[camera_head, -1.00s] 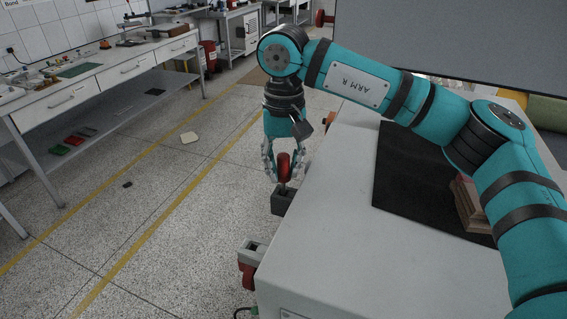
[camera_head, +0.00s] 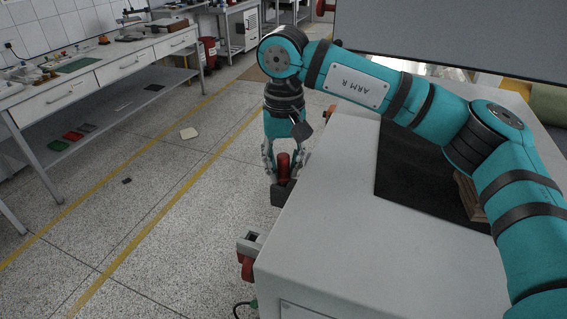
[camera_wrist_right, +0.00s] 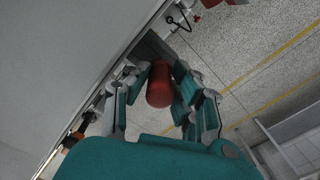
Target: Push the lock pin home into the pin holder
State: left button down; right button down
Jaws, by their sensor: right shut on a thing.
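The red lock pin (camera_head: 283,162) stands between the fingers of my right gripper (camera_head: 283,170), at the far left side of the pale cabinet. My right gripper is shut on it, with the fingers pointing down. The dark grey pin holder (camera_head: 280,195) is directly under the pin, on the cabinet's side. No gap shows between the red grip and the holder. In the right wrist view, the red pin (camera_wrist_right: 160,88) fills the space between the fingers, and part of the grey holder (camera_wrist_right: 151,47) shows beyond it. The pin's lower end is hidden. My left gripper is out of view.
The pale cabinet (camera_head: 340,240) stands beside my right arm, with a black mat (camera_head: 410,185) on top. A second dark bracket with a red part (camera_head: 246,266) is on its nearer side. Open floor lies left, with a workbench (camera_head: 95,85) beyond.

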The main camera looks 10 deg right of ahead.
jog(key=shift+f+b, duration=0.5)
jog(key=shift+f, duration=0.2)
jog(key=c, duration=1)
grip_release()
jog(key=shift+c, duration=0.2)
jog(key=shift+r, duration=0.1)
notch_tip(320, 180, up, 12)
jog(key=shift+f, duration=0.1)
